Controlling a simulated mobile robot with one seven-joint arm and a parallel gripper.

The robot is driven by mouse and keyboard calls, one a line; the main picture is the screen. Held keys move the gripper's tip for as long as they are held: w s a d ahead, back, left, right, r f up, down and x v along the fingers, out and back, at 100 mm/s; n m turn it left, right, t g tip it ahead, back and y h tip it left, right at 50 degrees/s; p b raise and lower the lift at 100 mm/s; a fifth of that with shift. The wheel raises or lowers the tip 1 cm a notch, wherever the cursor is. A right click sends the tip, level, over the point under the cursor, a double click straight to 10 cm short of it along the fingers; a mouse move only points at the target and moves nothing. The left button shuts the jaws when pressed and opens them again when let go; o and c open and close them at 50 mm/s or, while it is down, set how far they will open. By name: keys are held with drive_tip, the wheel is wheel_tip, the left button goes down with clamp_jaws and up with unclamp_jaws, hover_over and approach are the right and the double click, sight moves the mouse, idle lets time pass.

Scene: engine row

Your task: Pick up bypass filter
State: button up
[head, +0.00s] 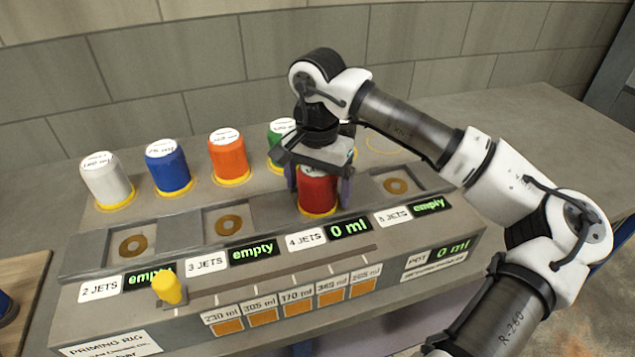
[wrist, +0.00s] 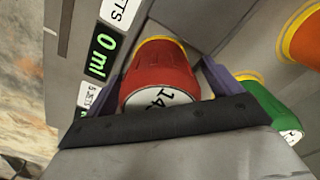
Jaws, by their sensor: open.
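A red filter canister (head: 318,192) with a yellow base ring stands upright in the 4 JETS bay of the priming rig, whose display reads 0 ml. My gripper (head: 319,184) is over it from above, open, with one purple finger on each side. In the wrist view the red canister (wrist: 160,72) sits between the two fingers, its white top label partly hidden by the gripper's dark edge. I cannot tell whether the fingers touch it. No readable label names any canister as the bypass filter.
White (head: 106,182), blue (head: 168,170), orange (head: 229,160) and green (head: 279,131) canisters stand in a row behind the bays. The 2 JETS (head: 133,245), 3 JETS (head: 229,224) and 5 JETS (head: 396,186) bays are empty. A yellow knob (head: 167,288) sits on the front slot.

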drive_tip(key=shift+c, duration=0.4)
drive_tip(key=c, duration=1.3)
drive_tip(key=shift+r, duration=0.1)
wheel_tip(320, 180, up, 28)
drive_tip(key=p, duration=0.4)
